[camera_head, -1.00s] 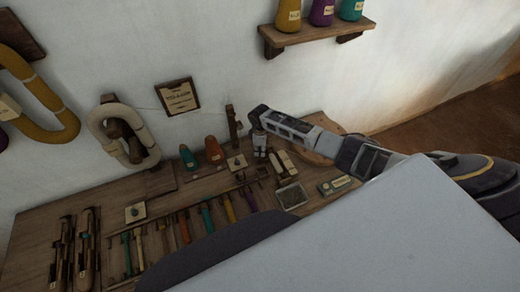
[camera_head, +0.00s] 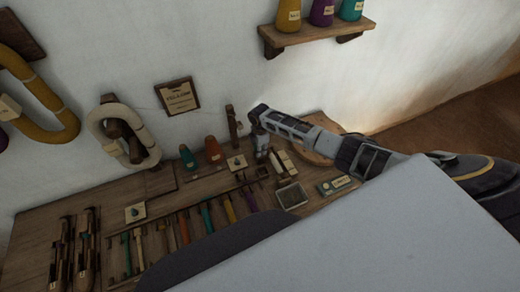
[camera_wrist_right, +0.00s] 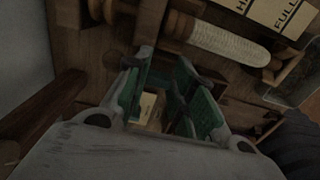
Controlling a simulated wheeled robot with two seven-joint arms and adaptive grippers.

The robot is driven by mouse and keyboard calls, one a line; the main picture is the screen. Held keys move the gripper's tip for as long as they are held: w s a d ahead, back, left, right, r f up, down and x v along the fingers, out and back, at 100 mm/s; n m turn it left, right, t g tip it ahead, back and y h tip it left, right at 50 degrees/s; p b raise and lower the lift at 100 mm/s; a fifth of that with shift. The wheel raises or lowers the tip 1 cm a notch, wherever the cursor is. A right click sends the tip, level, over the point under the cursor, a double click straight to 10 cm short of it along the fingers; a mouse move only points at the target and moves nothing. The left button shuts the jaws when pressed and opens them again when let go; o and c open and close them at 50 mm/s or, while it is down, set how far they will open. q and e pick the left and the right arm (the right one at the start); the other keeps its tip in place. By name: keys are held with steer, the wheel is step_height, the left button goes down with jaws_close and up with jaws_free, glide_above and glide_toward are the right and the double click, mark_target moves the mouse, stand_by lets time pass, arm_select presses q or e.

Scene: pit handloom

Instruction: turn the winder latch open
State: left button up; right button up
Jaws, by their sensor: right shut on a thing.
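My right gripper (camera_head: 262,155) reaches down over the back of the wooden bench, just right of a wooden upright (camera_head: 232,124). In the right wrist view, its green-padded fingers (camera_wrist_right: 165,100) are closed on a small dark piece (camera_wrist_right: 181,80), probably the winder latch. The fingers and the dim light hide most of this piece, so its angle cannot be told. A bobbin wound with white thread (camera_wrist_right: 228,43) lies beside the fingers in the right wrist view. My left gripper is out of view.
A grey tray (camera_head: 291,196) and a small labelled box (camera_head: 334,186) lie right of the gripper. Orange (camera_head: 212,149) and teal (camera_head: 187,157) cones stand to its left. Several coloured-handled tools line the bench front. The wall is close behind, with a shelf (camera_head: 320,32) above.

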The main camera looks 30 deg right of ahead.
stand_by(0.3)
steer(key=o, duration=1)
steer(key=shift+r, duration=0.15)
steer(key=shift+r, duration=5.9)
steer(key=shift+f, duration=0.1)
